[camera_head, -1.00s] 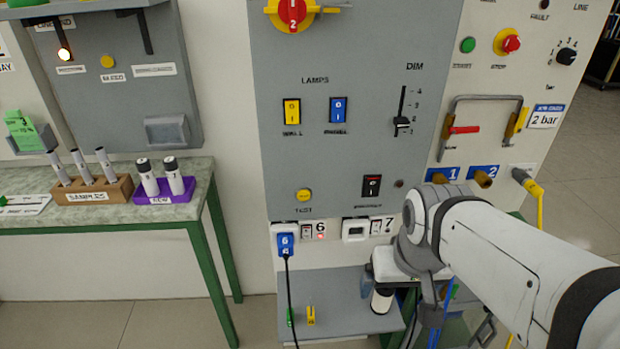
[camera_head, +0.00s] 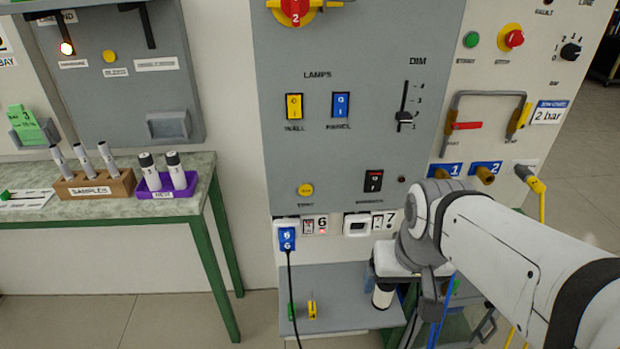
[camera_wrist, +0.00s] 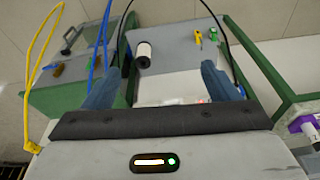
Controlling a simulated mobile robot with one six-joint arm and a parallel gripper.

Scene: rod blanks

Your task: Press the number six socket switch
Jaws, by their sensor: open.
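The number six socket (camera_head: 286,222) is at the lower left of the grey panel, with a blue plug (camera_head: 287,239) in it. Its small switch (camera_head: 308,227) sits just right of the socket, left of the "6" label (camera_head: 321,222). A small reddish spot shows under that label; the switch position is too small to tell. In the wrist view my gripper (camera_wrist: 162,82) is open, its two fingers wide apart with nothing held between them. In the head view my wrist is right of and below the number seven socket (camera_head: 357,225), and my fingertips are not clear there.
A shelf (camera_head: 330,285) juts out below the sockets, with a white and black cylinder (camera_wrist: 143,55) and small yellow and green pieces (camera_head: 312,309). A black cable (camera_head: 292,290) hangs from the blue plug. A green-legged table (camera_head: 205,225) stands at left.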

